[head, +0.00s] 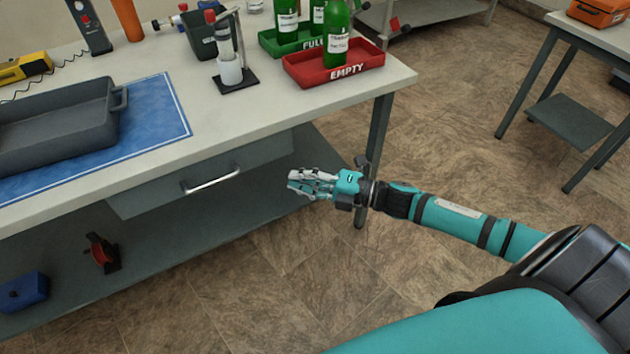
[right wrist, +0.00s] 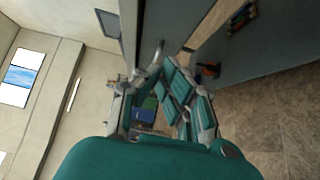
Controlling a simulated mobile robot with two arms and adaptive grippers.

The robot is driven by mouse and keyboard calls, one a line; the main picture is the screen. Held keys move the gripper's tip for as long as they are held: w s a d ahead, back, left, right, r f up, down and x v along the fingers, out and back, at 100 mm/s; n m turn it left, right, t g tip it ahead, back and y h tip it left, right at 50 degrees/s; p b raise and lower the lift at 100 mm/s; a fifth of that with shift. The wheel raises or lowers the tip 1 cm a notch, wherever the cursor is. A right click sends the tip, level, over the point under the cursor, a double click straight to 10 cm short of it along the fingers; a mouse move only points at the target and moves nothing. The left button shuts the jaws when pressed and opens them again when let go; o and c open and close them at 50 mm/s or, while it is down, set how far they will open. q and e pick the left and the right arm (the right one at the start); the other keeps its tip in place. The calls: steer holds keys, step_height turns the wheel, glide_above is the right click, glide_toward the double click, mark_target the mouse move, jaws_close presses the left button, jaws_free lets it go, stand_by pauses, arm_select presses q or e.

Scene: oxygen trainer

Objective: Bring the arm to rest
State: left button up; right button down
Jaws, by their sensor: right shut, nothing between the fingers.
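My right gripper (head: 308,183) is teal and grey. In the head view it is held out level in front of the workbench, just below the tabletop edge and right of the drawer handle. It is shut with nothing in it and touches nothing that I can see. In the right wrist view its fingers (right wrist: 165,85) reach forward beside the grey bench front. My right arm (head: 465,222) comes in from the right over the open floor. My left gripper is not in view.
The workbench top (head: 230,120) bears a grey tray (head: 60,122) on a blue mat (head: 170,112), a red EMPTY tray (head: 335,72) and a green FULL tray (head: 285,40) with bottles. A drawer handle (head: 212,182) sticks out. A second table (head: 590,35) stands right. Floor between is clear.

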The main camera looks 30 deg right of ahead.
steer(key=s+d+f+m+h, duration=0.1)
steer(key=d+f+m+h, duration=0.25)
steer(key=f+m, duration=0.35)
steer(key=s+d+f+m+h, duration=0.1)
steer(key=d+f+m+h, duration=0.3)
steer(key=f, duration=0.5)
steer(key=s+f+m+g+h, duration=0.3)
steer(key=s+f+m+h, duration=0.3)
steer(key=f, duration=0.5)
steer(key=s+a+f+m+g, duration=0.45)
steer(key=s+f, duration=0.25)
steer(key=s, duration=0.3)
steer(key=s+a+f+m+g, duration=0.4)
steer(key=s+a+f, duration=0.15)
steer(key=s, duration=0.45)
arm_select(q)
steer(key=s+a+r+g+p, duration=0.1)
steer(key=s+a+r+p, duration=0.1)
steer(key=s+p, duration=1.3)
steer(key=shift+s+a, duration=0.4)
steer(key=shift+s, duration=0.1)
arm_select(e)
steer(key=s+d+r, duration=0.2)
steer(key=s+d, duration=0.2)
steer(key=s, duration=0.9)
steer(key=shift+s+n+y, duration=0.35)
steer(key=shift+s+n, duration=0.05)
steer(key=shift+n, duration=0.05)
